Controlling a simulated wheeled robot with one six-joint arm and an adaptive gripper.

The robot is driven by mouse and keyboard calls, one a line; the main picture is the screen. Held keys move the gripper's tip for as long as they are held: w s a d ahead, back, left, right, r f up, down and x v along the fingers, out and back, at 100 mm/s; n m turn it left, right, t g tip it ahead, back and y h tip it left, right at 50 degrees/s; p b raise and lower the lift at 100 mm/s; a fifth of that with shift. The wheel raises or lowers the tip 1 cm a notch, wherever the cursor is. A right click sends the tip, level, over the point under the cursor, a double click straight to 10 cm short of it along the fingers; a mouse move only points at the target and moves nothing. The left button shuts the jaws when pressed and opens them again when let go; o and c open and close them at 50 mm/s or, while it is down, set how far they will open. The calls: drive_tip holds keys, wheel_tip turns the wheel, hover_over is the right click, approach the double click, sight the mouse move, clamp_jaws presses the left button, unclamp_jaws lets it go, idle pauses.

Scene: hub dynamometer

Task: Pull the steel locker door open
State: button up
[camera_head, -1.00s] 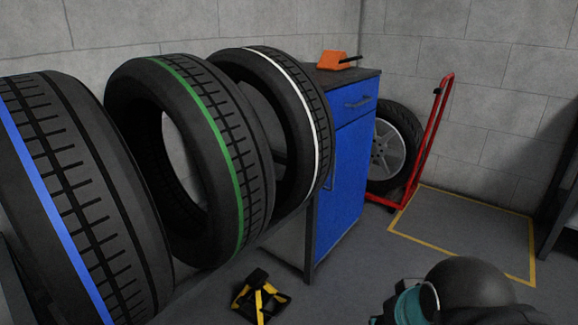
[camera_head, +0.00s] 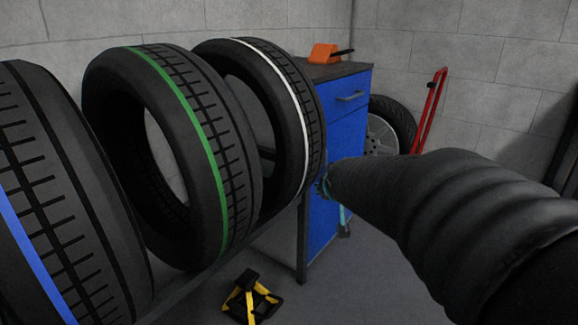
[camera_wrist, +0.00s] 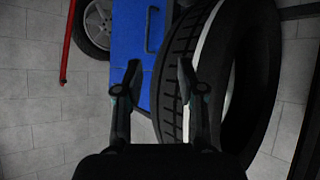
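A blue cabinet (camera_head: 345,130) with a drawer above and a door below stands behind the tires. It is the only thing with a door that I see; I cannot tell if it is the locker meant. In the wrist view its blue front (camera_wrist: 124,32) carries a dark bar handle (camera_wrist: 148,30), which lies ahead of the fingertips. The door looks shut. My gripper (camera_wrist: 158,72) is open and empty, its two fingers apart and short of the handle. In the head view my arm covers much of the gripper and the lower door.
Yellow-black chocks (camera_head: 250,299) lie on the floor. An orange object (camera_head: 323,53) sits on top.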

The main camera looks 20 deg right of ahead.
drive_tip(key=w+d+f+n+t+y+b, duration=0.1)
drive_tip(key=w+d+f+t, duration=0.1)
drive_tip(key=w+d+f, duration=0.4)
drive_tip(key=w+d+f+n+t+y+b, duration=0.1)
drive_tip(key=w+d+f+t+y, duration=0.2)
drive_tip(key=w, duration=0.5)
drive_tip(key=w+d+f+t+b, duration=0.1)
drive_tip(key=w+d+f+t, duration=0.1)
drive_tip(key=w+d+f, duration=0.35)
drive_tip(key=shift+n, duration=0.3)
drive_tip(key=w, duration=0.5)
drive_tip(key=w+r, duration=0.1)
drive_tip(key=w, duration=1)
drive_tip(key=shift+a+r, duration=0.3)
drive_tip(key=shift+a, duration=0.05)
drive_tip(key=shift+s, duration=0.1)
clamp_jaws()
